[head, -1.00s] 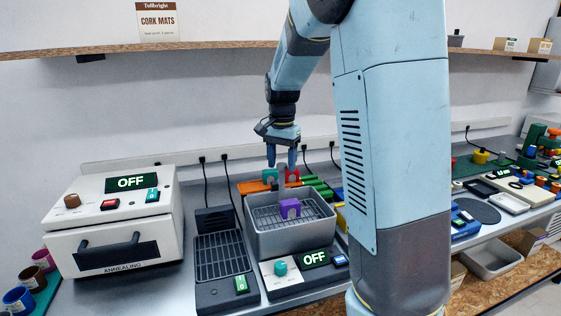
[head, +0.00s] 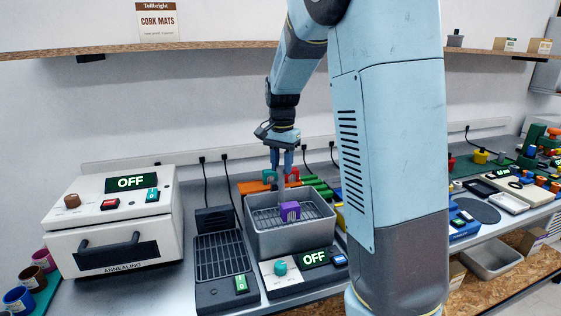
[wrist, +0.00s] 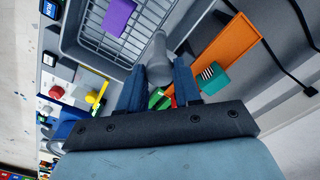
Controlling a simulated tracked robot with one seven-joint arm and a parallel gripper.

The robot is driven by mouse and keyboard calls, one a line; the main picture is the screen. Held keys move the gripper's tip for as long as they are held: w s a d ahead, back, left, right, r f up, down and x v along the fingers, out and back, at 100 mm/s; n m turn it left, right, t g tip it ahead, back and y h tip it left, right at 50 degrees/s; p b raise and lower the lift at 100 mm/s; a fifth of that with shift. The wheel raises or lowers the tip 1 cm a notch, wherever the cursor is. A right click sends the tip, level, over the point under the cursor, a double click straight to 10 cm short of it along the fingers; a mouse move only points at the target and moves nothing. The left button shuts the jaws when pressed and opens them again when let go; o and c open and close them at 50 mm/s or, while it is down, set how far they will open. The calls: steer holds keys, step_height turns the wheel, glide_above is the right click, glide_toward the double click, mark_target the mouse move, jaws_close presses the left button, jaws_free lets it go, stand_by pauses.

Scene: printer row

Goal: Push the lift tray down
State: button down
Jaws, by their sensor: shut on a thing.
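The lift tray is a grey wire rack (head: 262,214) inside a grey tub (head: 290,243). A purple block (head: 290,211) stands on it. A grey upright post (head: 282,186) rises at the tray's back. My gripper (head: 282,169) is shut on the top of this post, its blue fingers pointing down. In the wrist view the post (wrist: 157,60) shows between the fingertips (wrist: 159,70), with the wire rack (wrist: 92,28) and the purple block (wrist: 118,17) beyond. The tub's near wall hides the rack's height above the tub floor.
A control panel with a teal knob (head: 280,268) and an OFF display (head: 315,258) stands in front of the tub. An orange piece (head: 252,187) and a teal block (wrist: 212,77) lie behind it. A white annealing oven (head: 118,222) stands left; a dark grille unit (head: 220,256) sits between.

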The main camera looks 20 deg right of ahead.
mark_target(282, 176)
step_height(282, 176, down, 6)
steer(key=shift+f, duration=0.25)
steer(key=shift+s+f, duration=0.1)
steer(key=shift+f, duration=0.15)
steer(key=c, duration=1)
jaws_free()
steer(key=shift+f, duration=0.1)
steer(key=shift+o, duration=1.1)
steer(key=shift+r, duration=0.25)
